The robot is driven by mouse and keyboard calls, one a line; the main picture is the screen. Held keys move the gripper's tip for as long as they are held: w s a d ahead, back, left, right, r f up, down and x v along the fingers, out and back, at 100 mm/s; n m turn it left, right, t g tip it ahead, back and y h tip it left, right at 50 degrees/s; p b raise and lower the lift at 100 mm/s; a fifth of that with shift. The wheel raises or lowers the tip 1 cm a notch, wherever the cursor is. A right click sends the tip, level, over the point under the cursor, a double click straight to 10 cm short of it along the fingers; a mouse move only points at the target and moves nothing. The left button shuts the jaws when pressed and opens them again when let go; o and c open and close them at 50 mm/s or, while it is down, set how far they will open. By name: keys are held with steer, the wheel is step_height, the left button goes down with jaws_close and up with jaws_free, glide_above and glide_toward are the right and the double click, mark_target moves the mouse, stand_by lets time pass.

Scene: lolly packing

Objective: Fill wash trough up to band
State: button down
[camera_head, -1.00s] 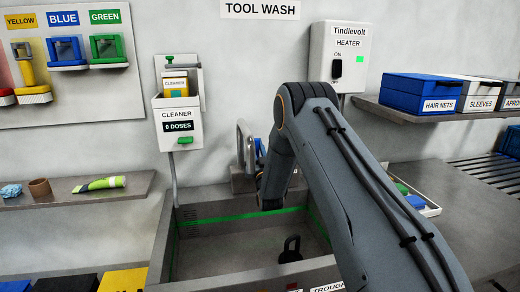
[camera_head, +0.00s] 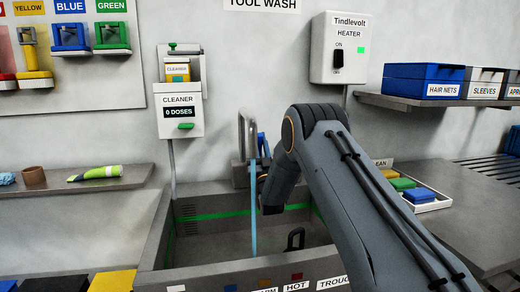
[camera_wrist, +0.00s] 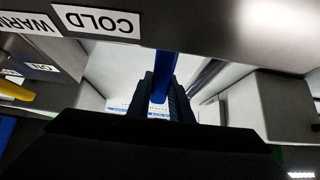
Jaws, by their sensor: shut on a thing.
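The trough (camera_head: 150,250) stands below the wall, with a green band (camera_head: 212,215) around its inner walls. A blue water stream (camera_head: 254,215) falls from the grey tap (camera_head: 247,130) into it. I cannot tell the water level, but the band shows clear on the back wall. A dark plug with a handle (camera_head: 295,238) is in the trough. A blue lever (camera_head: 262,146) stands beside the tap. In the wrist view my gripper (camera_wrist: 160,88) is shut on the blue lever (camera_wrist: 166,66), under a COLD label (camera_wrist: 97,21).
The cleaner dispenser (camera_head: 179,112) reads 0 DOSES, left of the tap. The heater (camera_head: 338,48) on the wall has a lit green light. A shelf (camera_head: 130,180) on the left holds a cup and a tube. A white tray (camera_head: 440,203) with coloured blocks lies right.

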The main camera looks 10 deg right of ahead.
steer(key=shift+s+f+t+b, duration=0.15)
steer(key=shift+t+b, duration=0.15)
steer(key=shift+b, duration=0.3)
steer(key=c, duration=1.6)
jaws_free()
steer(key=shift+s, duration=0.1)
steer(key=b+v, duration=0.1)
steer(key=v, duration=0.6)
steer(key=shift+s+f, duration=0.2)
steer(key=shift+s, duration=0.05)
